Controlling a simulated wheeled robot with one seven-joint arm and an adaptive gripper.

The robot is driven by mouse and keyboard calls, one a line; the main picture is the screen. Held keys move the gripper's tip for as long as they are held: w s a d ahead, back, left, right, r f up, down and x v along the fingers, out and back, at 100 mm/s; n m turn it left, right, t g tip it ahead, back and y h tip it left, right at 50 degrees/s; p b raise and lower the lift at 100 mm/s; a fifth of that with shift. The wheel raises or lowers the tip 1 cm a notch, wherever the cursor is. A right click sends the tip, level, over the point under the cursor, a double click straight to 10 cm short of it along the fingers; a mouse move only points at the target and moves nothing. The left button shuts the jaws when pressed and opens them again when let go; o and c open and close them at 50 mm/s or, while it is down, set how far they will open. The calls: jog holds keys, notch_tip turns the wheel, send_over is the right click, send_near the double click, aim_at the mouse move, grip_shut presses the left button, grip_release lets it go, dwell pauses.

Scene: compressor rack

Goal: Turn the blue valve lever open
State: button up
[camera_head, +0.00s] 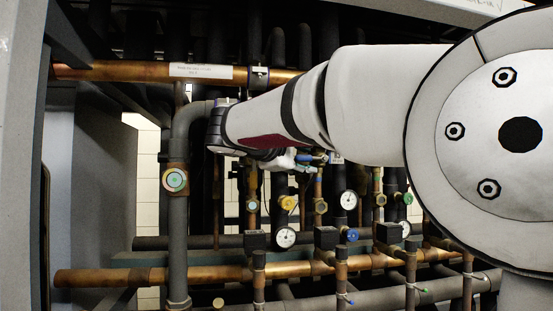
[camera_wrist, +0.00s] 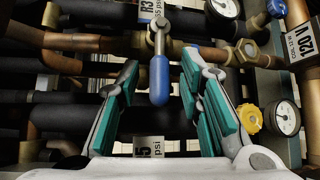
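The blue valve lever (camera_wrist: 159,80) hangs straight down from a metal pivot on a brass pipe fitting in the wrist view. My gripper (camera_wrist: 160,68) has teal pads and is open, with one finger on each side of the blue handle. Gaps show between the handle and both pads, so the fingers appear apart from it. In the head view my gripper (camera_head: 303,160) is small and partly hidden by my own arm. Something blue shows at its tip there, but I cannot make out the lever's pose.
A yellow knob (camera_wrist: 248,118) and a pressure gauge (camera_wrist: 286,118) sit right of my gripper. Gauges (camera_head: 285,237) and dark pipes crowd the space below, leaving little free room.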

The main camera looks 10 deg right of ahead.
grip_shut()
jog(key=shift+f+b, duration=0.15)
jog(key=shift+b, duration=0.15)
jog(key=f+n+t+h+b, duration=0.1)
jog(key=n+t+b, duration=0.1)
jog(key=n+b, duration=0.1)
jog(key=d+f+n+t+h+b, duration=0.1)
jog(key=n+t+b, duration=0.1)
jog(key=b, duration=0.4)
jog(key=d+f+n+t+b, duration=0.1)
jog(key=f+n+t+b, duration=0.1)
jog(key=n+t+b, duration=0.1)
jog(key=shift+n+h+b, duration=0.4)
jog(key=shift+n+b, duration=0.2)
jog(key=shift+b, duration=0.65)
